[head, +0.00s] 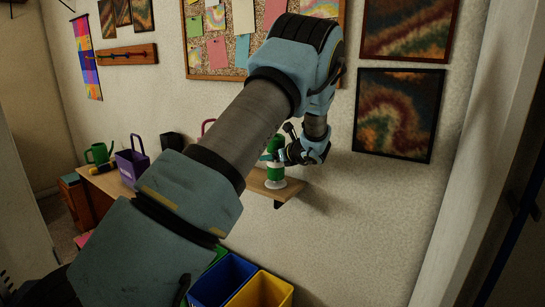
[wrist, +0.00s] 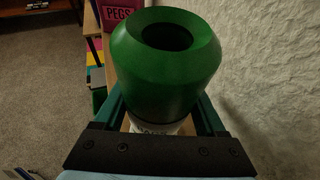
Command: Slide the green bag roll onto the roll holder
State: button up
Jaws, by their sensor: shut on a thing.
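The green bag roll (head: 276,145) stands upright at the wall shelf, between my gripper's fingers. In the wrist view the roll (wrist: 165,75) shows its rounded green top with a dark centre hole, and a white printed band just below. My gripper (head: 272,158) is shut on the roll, one finger on each side. A pale round base (head: 275,184) on the shelf, directly under the roll, looks like the roll holder. No post shows in the hole. I cannot tell whether the roll is around a post or just above the base.
The wooden shelf (head: 258,181) is narrow and fixed to the wall. Blue (head: 222,282) and yellow (head: 262,291) bins are below. Framed pictures (head: 398,112) hang at right.

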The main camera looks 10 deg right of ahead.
jog(key=shift+f+b, duration=0.7)
jog(key=shift+f, duration=0.25)
jog(key=o, duration=1.5)
jog(key=shift+s, duration=0.1)
jog(key=b+v, duration=0.2)
jog(key=v, duration=0.8)
jog(key=shift+s+d+r, duration=0.15)
jog(key=shift+s, duration=0.1)
